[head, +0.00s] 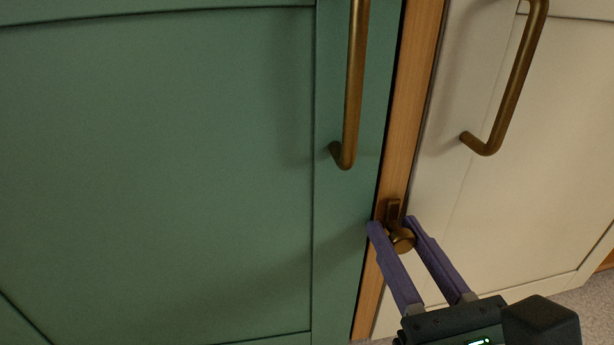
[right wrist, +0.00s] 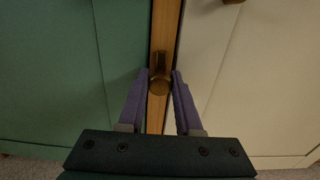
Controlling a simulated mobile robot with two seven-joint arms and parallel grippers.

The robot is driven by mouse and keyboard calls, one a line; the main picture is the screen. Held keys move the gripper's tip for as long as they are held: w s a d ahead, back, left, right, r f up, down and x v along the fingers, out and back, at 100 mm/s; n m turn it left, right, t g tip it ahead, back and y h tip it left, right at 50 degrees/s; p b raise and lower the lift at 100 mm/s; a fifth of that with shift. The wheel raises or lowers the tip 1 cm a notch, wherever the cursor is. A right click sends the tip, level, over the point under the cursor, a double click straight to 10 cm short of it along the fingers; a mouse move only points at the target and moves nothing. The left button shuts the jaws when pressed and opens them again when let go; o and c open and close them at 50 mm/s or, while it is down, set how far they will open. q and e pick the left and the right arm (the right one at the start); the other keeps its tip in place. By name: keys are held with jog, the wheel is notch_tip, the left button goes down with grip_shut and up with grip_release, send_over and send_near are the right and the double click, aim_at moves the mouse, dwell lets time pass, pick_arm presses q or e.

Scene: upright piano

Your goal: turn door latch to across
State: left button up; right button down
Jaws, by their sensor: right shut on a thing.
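The door latch (head: 394,210) is a small brass piece with a round knob, mounted on the wooden strip between the green door and the cream door. Its flat bar points up along the strip, not across it. It also shows in the right wrist view (right wrist: 159,86). My right gripper (head: 391,223) has its two purple fingers on either side of the latch and is shut on it. In the right wrist view the fingertips (right wrist: 159,73) flank the knob. My left gripper is not in view.
The green door (head: 160,170) fills the left and has a long brass handle (head: 354,90) above the latch. The cream door (head: 540,170) on the right has a similar handle (head: 512,85). The wooden strip (head: 408,110) runs between them. Carpet (head: 594,290) shows at the lower right.

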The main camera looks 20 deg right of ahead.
dwell(0.4)
jog(key=n+p, duration=0.2)
jog(key=n, duration=0.1)
jog(key=shift+r+n, duration=0.1)
jog(key=shift+n, duration=0.3)
jog(key=n+p, duration=0.2)
jog(key=n, duration=0.2)
jog(key=shift+n, duration=0.3)
jog(key=n+p, duration=0.2)
jog(key=n, duration=0.2)
jog(key=n+p, duration=0.1)
jog(key=n, duration=0.4)
jog(key=shift+n, duration=0.3)
jog(key=c, duration=0.6)
grip_release()
